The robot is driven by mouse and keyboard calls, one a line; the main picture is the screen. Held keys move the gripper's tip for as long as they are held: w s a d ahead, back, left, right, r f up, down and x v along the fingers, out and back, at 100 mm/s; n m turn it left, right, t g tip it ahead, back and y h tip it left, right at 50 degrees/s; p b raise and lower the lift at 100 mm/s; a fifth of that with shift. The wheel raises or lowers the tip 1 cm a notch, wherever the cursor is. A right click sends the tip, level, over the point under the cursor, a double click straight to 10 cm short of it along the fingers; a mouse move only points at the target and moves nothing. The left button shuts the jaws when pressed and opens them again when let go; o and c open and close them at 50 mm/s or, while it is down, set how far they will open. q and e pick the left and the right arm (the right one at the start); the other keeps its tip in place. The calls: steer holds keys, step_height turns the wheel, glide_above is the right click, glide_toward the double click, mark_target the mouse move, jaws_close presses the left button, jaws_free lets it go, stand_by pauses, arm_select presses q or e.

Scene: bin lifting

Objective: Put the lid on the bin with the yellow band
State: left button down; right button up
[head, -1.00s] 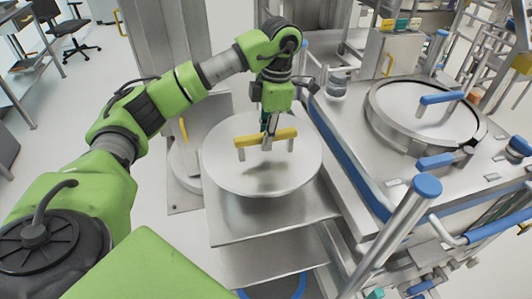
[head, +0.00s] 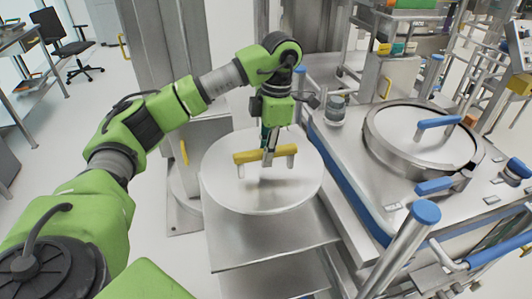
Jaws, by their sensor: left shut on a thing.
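The lid (head: 262,190) is a round flat steel disc with a yellow bar handle (head: 250,155) on two short posts. It hangs level at the middle of the head view, above a steel shelf. My left gripper (head: 267,154) points down from above and is shut on the yellow handle near its middle. I cannot make out a bin with a yellow band; the lid and shelves hide what is below. My right gripper is not in view.
To the right, a steel machine holds a round closed vessel (head: 422,140) with blue handles. A blue-capped post (head: 405,235) stands near the lid at lower right. Steel shelves (head: 265,248) lie under the lid. Open floor and an office chair (head: 65,45) are at the left.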

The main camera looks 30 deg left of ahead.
arm_select(q)
steer(key=shift+r+p, duration=3.25)
steer(key=shift+r, duration=0.7)
steer(key=shift+f, duration=0.1)
